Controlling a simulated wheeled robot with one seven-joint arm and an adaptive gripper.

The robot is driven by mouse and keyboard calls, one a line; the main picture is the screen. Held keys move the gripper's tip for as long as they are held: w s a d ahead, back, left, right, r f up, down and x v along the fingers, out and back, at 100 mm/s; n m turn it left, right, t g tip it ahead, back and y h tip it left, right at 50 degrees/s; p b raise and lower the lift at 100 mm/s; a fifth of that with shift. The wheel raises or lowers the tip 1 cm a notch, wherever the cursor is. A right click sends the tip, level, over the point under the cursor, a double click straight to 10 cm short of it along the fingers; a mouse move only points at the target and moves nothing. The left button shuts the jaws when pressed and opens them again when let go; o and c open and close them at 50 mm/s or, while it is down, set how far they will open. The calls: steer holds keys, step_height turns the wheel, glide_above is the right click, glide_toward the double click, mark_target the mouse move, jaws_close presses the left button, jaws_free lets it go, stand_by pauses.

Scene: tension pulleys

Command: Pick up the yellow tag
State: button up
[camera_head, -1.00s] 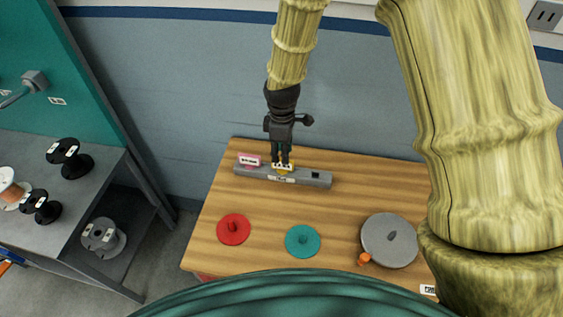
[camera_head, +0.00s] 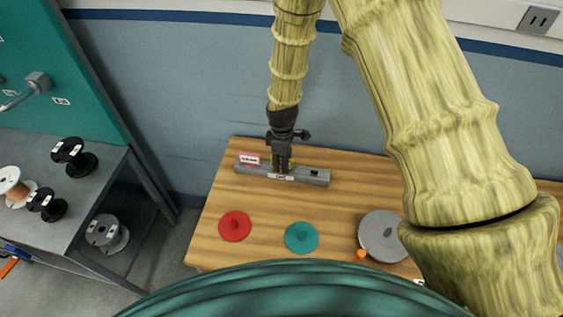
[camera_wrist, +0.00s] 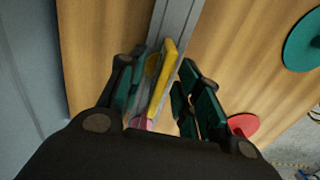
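The yellow tag (camera_wrist: 162,80) stands on edge in the grey rail (camera_wrist: 177,18) and shows between my fingers in the wrist view. In the head view my gripper (camera_head: 282,168) is down at the middle of the grey rail (camera_head: 314,177) and hides most of the tag. In the wrist view my gripper (camera_wrist: 158,92) is open, with one finger on each side of the tag. I see a gap between the tag and the right finger; contact on the left side is unclear.
A pink tag (camera_head: 248,159) stands at the rail's left end. On the wooden table (camera_head: 340,207) lie a red disc (camera_head: 235,226), a teal disc (camera_head: 301,237) and a grey disc (camera_head: 381,236). An orange knob (camera_head: 361,254) is by the grey disc. Black spools stand on a left shelf.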

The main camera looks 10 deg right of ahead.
steer(key=shift+f, duration=0.35)
jaws_close()
steer(key=shift+r, duration=0.2)
